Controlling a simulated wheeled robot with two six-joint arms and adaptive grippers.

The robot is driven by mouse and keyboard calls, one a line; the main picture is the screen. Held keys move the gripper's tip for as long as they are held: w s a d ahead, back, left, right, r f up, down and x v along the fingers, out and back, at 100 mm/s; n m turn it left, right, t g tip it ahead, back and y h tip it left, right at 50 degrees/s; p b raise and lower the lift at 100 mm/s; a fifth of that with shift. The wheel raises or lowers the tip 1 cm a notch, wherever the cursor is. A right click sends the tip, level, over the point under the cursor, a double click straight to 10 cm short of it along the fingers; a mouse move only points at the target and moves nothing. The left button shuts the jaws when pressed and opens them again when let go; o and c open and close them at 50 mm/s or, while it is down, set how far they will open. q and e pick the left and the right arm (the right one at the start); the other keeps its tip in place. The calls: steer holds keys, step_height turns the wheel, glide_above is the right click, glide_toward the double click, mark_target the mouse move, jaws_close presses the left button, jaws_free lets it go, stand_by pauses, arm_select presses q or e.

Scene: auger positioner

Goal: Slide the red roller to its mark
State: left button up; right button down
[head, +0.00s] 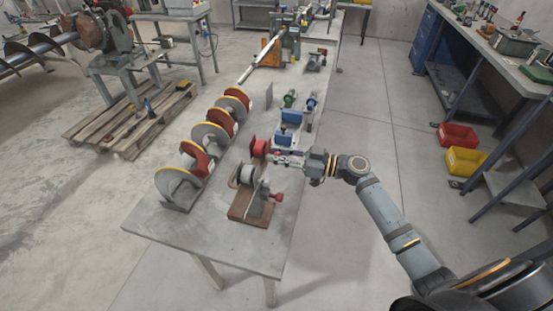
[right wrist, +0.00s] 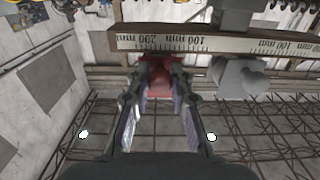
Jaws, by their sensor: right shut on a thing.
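The red roller (head: 260,147) shows in the head view as a red disc on the near part of the workbench, beside the wooden-based device. My right gripper (head: 281,160) reaches in from the right, right beside it. In the right wrist view, the right gripper (right wrist: 160,88) has its fingertips shut on a red part (right wrist: 158,72), which I take to be the roller. It sits just below a pale scale (right wrist: 160,43) marked in mm, near the 200 figure. The fingers hide much of it. My left gripper is not in view.
A wooden-based device (head: 247,212) with a grey roller and red knob stands nearest. Yellow-rimmed discs (head: 178,187) line the bench's left side; a blue device (head: 289,128) stands behind. A grey part (right wrist: 237,78) hangs right of the fingers. The bench's near-left corner is clear.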

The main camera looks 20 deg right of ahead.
steer(key=c, duration=1.5)
jaws_free()
steer(key=shift+o, duration=0.2)
steer(key=v, duration=1.2)
